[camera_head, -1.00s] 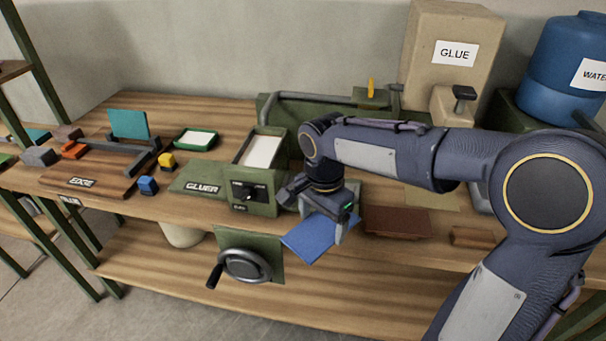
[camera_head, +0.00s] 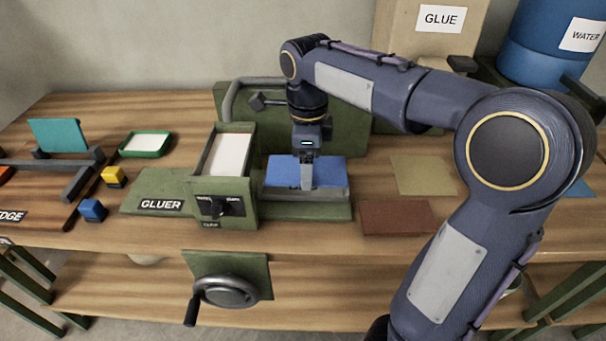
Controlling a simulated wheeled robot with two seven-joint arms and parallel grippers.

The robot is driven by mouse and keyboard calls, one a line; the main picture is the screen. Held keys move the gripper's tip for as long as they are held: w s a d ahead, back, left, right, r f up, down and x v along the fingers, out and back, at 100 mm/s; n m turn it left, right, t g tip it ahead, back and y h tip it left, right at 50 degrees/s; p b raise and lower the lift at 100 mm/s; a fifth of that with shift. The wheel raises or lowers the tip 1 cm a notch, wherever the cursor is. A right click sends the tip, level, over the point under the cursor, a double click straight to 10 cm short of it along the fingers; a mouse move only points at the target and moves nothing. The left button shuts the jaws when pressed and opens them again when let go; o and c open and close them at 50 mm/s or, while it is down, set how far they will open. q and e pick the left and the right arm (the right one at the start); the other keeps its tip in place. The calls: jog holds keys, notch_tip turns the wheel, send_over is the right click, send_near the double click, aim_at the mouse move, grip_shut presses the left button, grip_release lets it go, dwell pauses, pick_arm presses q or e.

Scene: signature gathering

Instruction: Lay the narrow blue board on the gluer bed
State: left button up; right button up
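The narrow blue board (camera_head: 332,172) lies roughly level at the gluer bed (camera_head: 290,211), just right of the cream-topped gluer tray. Its near edge is by the bed's grey front strip (camera_head: 325,194). I cannot tell whether the board rests fully on the bed or is held slightly above it. My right gripper (camera_head: 306,184) points straight down at the board, its fingers against the board's left-middle part and hiding a little of it. It appears shut on the board. My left gripper is not in view.
The green gluer box with a white-filled tray (camera_head: 229,155) and a dial stands left of the bed. A brown board (camera_head: 397,217) and a tan sheet (camera_head: 424,174) lie to the right. A hand crank (camera_head: 226,291) hangs below the front edge. Yellow (camera_head: 114,177) and blue (camera_head: 92,210) blocks stand left.

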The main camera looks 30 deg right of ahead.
jog(key=w+f, duration=0.1)
jog(key=f, duration=0.1)
jog(key=w+d+f, duration=0.1)
jog(key=w+f, duration=0.1)
jog(key=shift+w+d+f, duration=0.1)
jog(key=shift+w+f, duration=0.05)
jog(key=shift+f, duration=0.85)
jog(key=shift+w+d+f, duration=0.1)
jog(key=shift+w+f, duration=0.05)
jog(key=shift+f, duration=0.8)
jog(key=shift+f+b, duration=0.1)
jog(key=shift+b, duration=0.25)
jog(key=o, duration=1)
